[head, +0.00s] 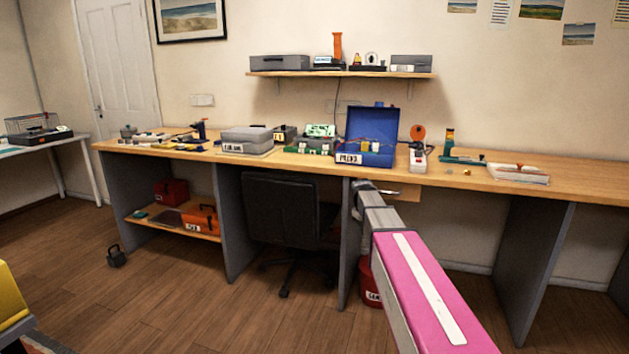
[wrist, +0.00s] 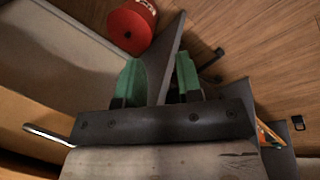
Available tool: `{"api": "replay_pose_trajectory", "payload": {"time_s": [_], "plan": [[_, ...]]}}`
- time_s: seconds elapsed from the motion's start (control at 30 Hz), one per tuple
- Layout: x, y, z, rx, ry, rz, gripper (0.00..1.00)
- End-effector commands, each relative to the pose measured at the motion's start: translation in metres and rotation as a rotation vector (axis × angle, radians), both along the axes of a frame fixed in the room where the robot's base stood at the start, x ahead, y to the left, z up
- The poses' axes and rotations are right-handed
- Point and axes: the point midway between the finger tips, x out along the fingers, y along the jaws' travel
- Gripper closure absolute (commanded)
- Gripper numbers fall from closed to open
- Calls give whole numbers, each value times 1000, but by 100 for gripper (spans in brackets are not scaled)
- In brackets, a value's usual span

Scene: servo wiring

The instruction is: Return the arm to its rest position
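My arm (head: 420,290) with its pink link reaches from the lower right of the head view toward the workbench front. My gripper (wrist: 158,78) shows two green fingertips in the wrist view. They stand apart with nothing between them, so it is open and empty. In the head view its end is small and dark at the bench's front edge, below the blue case (head: 366,150), and its fingers cannot be made out there.
The wooden workbench (head: 470,180) carries tools and boxes. A drawer (head: 405,191) beside my arm's end seems slightly out. A black chair (head: 282,208) stands under the bench. A red container (wrist: 130,27) is on the floor below my gripper. Open wooden floor lies in front.

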Motion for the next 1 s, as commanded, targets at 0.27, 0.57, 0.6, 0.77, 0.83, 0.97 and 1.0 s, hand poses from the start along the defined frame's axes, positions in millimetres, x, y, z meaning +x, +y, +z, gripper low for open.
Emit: {"api": "replay_pose_trajectory", "payload": {"time_s": [0.27,0.57,0.6,0.77,0.83,0.97,1.0], "plan": [[-155,8,-95,129,33,-240,67],[-269,17,-142,222,68,-460,67],[-276,18,-145,228,70,-477,67],[-286,19,-150,239,73,-507,67],[-286,19,-150,240,73,-508,67],[-285,19,-150,239,73,-507,67],[-285,19,-150,239,73,-507,67]]}}
